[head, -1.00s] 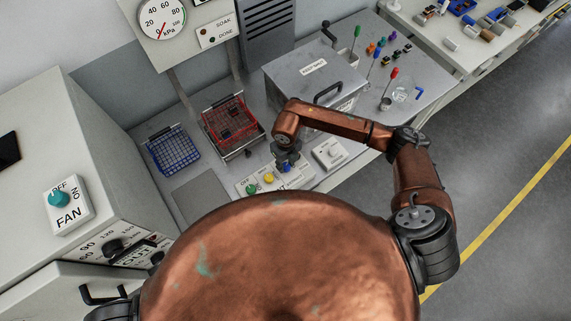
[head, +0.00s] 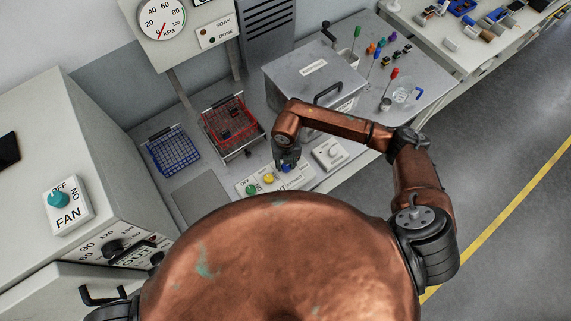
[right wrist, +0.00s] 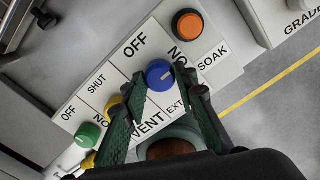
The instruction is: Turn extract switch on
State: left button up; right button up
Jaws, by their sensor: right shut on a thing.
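The extract switch is a blue knob (right wrist: 160,75) on a white panel, beside a partly hidden label starting "EXT". "OFF" is printed to its upper left. A pale pointer line shows on the knob, but I cannot tell surely which label it meets. My right gripper (right wrist: 163,88) is shut on the blue knob, with a green-padded finger on each side of it. In the head view the right gripper (head: 287,163) reaches down over the panel (head: 306,178), largely covering the knob. My left gripper is not in view.
On the same panel are a green knob (right wrist: 88,135), a yellow knob (right wrist: 113,104) and an orange button (right wrist: 187,24). A white dial box (head: 331,153) stands to the right. Red (head: 232,128) and blue (head: 174,152) wire baskets and a metal bath (head: 315,78) stand behind.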

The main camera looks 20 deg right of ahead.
aim_at(286, 167)
jog(key=o, duration=1.2)
jog(key=shift+c, duration=0.2)
jog(key=shift+r, duration=0.1)
notch_tip(286, 167, up, 12)
